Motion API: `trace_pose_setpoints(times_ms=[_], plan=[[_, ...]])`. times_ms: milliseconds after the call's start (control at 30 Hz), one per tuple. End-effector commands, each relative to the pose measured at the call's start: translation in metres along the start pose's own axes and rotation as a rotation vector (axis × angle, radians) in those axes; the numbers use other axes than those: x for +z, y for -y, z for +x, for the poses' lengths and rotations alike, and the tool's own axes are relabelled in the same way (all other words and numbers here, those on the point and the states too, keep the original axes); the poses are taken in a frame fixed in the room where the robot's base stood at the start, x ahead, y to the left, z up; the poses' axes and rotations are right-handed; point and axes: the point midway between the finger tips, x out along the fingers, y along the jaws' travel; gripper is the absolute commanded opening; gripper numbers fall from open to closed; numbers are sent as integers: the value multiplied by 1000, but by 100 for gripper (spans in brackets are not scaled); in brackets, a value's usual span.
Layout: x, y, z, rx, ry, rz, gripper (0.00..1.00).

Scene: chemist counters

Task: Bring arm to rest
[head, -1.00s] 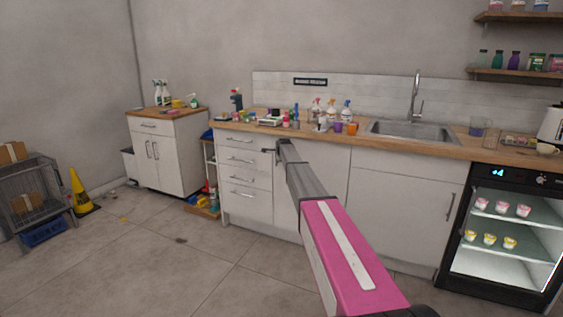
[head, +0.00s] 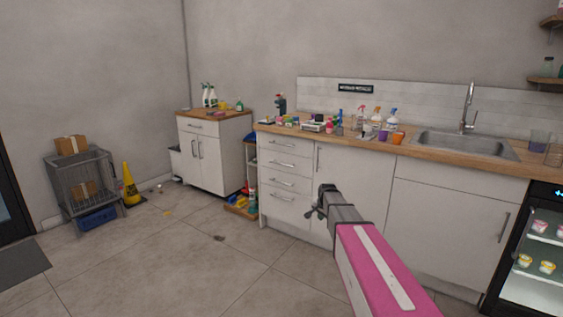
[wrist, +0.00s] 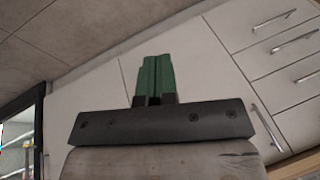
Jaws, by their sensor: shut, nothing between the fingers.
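My gripper (head: 318,204) is at the end of my pink and grey arm in the head view, in front of the white counter cabinets and below the worktop. In the wrist view its two green fingers (wrist: 154,78) lie side by side, closed together with nothing between them. Cabinet doors and drawers fill the background of the wrist view. The arm reaches forward from the lower right of the head view and appears apart from the cabinet fronts.
The long counter (head: 420,153) holds spray bottles, cups and a sink (head: 465,143). A lit fridge (head: 530,255) stands at right. A small cabinet (head: 210,160), a yellow floor sign (head: 131,185) and a metal cage (head: 85,185) stand at left.

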Motion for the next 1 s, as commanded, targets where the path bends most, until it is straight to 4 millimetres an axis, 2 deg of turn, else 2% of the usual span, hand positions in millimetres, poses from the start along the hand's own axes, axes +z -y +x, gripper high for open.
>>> trace_pose_setpoints(times_ms=[33, 300, 400, 500, 600, 700, 1000], plan=[[34, -30, -11, 26, 27, -63, 0], [161, -143, -50, 134, 195, -435, 0], [199, -178, -66, 156, 258, -555, 0], [226, -202, -79, 169, 309, -647, 0], [242, -217, -87, 175, 342, -705, 0], [248, -222, -90, 177, 357, -733, 0], [248, -222, -89, 177, 359, -737, 0]])
